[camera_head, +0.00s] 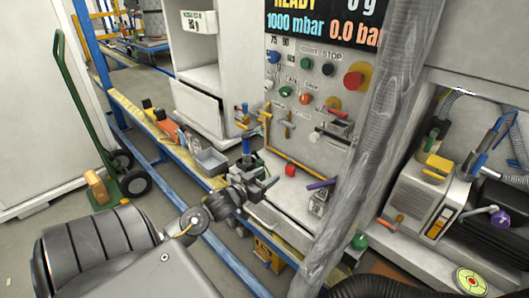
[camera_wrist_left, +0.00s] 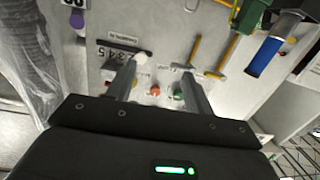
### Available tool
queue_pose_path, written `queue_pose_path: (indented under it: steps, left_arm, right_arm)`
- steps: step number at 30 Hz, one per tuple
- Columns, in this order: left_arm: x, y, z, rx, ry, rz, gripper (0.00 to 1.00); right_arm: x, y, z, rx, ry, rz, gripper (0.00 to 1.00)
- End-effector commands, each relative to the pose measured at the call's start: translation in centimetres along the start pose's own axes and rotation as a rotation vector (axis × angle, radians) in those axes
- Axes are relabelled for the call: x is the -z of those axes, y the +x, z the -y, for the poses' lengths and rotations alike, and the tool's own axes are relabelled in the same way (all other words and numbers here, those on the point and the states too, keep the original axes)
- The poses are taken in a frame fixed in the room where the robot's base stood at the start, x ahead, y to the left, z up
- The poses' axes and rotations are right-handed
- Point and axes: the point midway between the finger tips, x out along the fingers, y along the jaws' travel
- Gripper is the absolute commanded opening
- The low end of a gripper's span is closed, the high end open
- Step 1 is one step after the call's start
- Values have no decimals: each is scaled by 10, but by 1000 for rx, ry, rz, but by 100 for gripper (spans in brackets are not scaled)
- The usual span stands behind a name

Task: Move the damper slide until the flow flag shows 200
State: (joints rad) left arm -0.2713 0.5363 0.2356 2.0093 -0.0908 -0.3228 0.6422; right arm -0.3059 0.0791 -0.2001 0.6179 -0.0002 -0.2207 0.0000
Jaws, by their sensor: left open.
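The panel (camera_head: 308,75) carries a short dark slot with a white knob (camera_head: 314,135), which looks like the damper slide. In the left wrist view the white knob (camera_wrist_left: 141,57) sits at one end of the slot (camera_wrist_left: 112,47), beside a row of digits. My left gripper (camera_head: 265,184) is open and empty, in front of and below the panel in the head view. In the left wrist view its fingers (camera_wrist_left: 158,75) point at the panel, the knob near the left fingertip; contact cannot be told. I cannot make out the flow flag or its reading. My right gripper is not in view.
A display (camera_head: 325,22) shows READY and 1000 mbar. Buttons, a red knob (camera_head: 354,78) and yellow levers (camera_head: 288,124) crowd the panel. A translucent ribbed column (camera_head: 375,130) stands right of it. A blue-handled part (camera_wrist_left: 265,56) juts out at the right in the wrist view.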

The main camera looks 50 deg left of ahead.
Motion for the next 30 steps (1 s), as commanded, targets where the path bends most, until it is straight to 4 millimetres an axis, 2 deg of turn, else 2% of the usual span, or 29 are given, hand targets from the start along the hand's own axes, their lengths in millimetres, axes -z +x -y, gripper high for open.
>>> queue_pose_path:
  steps: [6,12,18,30]
  left_arm:
    - [-42,4,13,33,46,71,52]
    - [-68,3,21,50,73,117,52]
    - [-80,2,25,58,84,137,52]
    - [-81,1,25,60,85,140,52]
  right_arm:
    - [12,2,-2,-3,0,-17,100]
    - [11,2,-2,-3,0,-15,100]
    - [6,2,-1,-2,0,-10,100]
    - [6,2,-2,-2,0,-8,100]
